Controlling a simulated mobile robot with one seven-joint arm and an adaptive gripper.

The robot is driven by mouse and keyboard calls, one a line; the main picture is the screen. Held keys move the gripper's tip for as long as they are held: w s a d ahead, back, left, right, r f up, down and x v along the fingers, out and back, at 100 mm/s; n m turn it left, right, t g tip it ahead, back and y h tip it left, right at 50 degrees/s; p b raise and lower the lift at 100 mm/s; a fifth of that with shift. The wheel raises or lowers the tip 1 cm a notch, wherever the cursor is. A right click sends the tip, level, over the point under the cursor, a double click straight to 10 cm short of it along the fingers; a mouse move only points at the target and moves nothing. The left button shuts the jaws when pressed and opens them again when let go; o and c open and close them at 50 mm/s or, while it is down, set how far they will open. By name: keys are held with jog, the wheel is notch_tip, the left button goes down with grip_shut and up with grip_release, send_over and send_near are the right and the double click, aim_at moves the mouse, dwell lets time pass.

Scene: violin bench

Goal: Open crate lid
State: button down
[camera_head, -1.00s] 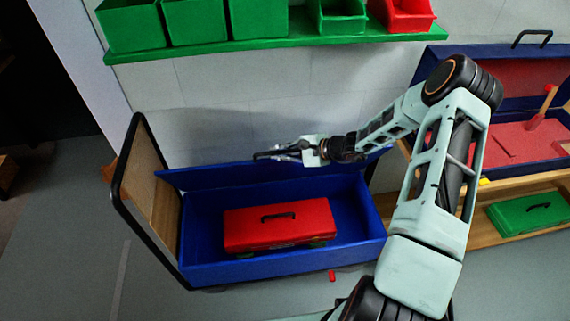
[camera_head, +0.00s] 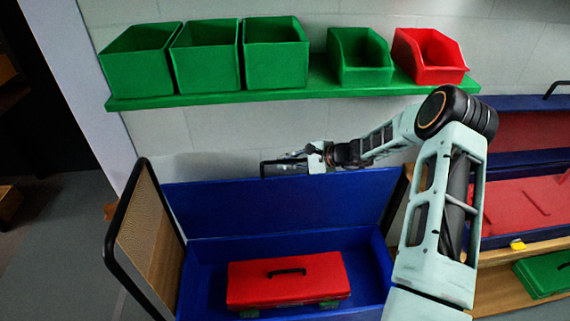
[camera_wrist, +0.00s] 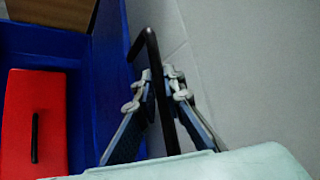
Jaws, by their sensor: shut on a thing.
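The blue crate (camera_head: 201,283) stands low at the front, with its top open. Its blue lid (camera_head: 275,207) stands raised along the back edge, its inner face toward the head camera. My gripper (camera_head: 287,165) is at the lid's upper edge, near the wall. In the wrist view my gripper (camera_wrist: 160,80) is shut on the black lid handle (camera_wrist: 151,47), whose bar passes between the fingers. The lid (camera_wrist: 113,70) lies just left of the fingers there.
A red toolbox (camera_head: 288,282) lies inside the crate. A black-framed wooden panel (camera_head: 147,240) stands at the crate's left. A green shelf (camera_head: 290,94) with several bins hangs above my gripper. An open blue case with a red interior (camera_head: 525,205) stands at the right.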

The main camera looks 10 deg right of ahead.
jog(key=c, duration=2)
grip_release()
jog(key=v, duration=1.2)
jog(key=shift+d, duration=0.1)
